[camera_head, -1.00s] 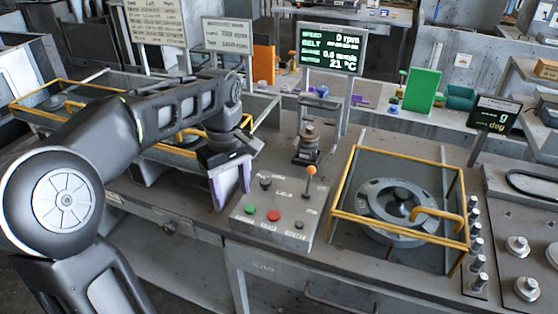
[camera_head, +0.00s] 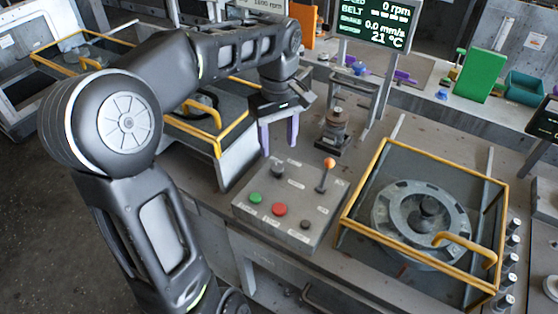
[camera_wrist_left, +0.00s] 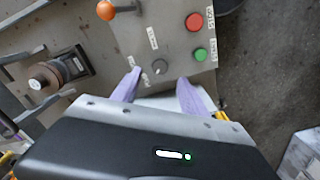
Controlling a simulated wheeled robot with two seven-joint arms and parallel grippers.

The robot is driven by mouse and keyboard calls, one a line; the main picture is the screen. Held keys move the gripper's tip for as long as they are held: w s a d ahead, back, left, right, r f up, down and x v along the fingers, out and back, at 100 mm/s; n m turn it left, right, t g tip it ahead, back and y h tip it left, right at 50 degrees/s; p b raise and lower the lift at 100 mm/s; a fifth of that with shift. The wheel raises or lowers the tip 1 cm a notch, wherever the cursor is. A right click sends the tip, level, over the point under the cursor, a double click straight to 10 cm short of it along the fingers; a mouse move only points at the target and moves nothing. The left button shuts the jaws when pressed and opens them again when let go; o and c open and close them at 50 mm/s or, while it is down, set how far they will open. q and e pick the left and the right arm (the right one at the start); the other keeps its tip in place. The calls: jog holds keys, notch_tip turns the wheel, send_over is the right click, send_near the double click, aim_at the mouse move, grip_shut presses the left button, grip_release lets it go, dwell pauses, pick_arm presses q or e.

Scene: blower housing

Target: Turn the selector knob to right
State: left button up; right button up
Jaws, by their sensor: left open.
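The selector knob (camera_head: 278,170) is a small dark round knob at the back left of the grey control box (camera_head: 262,212). In the left wrist view the knob (camera_wrist_left: 160,67) lies just beyond the fingertips, between their lines. The box also bears a green button (camera_head: 255,198), a red button (camera_head: 280,209), a small dark knob (camera_head: 306,224) and an orange-tipped lever (camera_head: 328,163). My left gripper (camera_head: 279,152) is open, with two purple fingers pointing down above and slightly behind the knob, apart from it. The knob's pointer direction is too small to tell. My right gripper is out of view.
A yellow-framed guard (camera_head: 347,200) around a round housing (camera_head: 423,212) stands to the right. Another yellow-framed unit (camera_head: 218,148) stands left, close to my arm. A stacked metal post (camera_head: 334,125) rises behind the box. A display (camera_head: 377,22) stands at the back.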

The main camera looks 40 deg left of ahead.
aim_at(278, 168)
pick_arm(q)
notch_tip(278, 168, down, 7)
jog(key=shift+f+p, duration=0.2)
jog(key=shift+p, duration=0.15)
jog(key=shift+c, duration=0.4)
grip_shut()
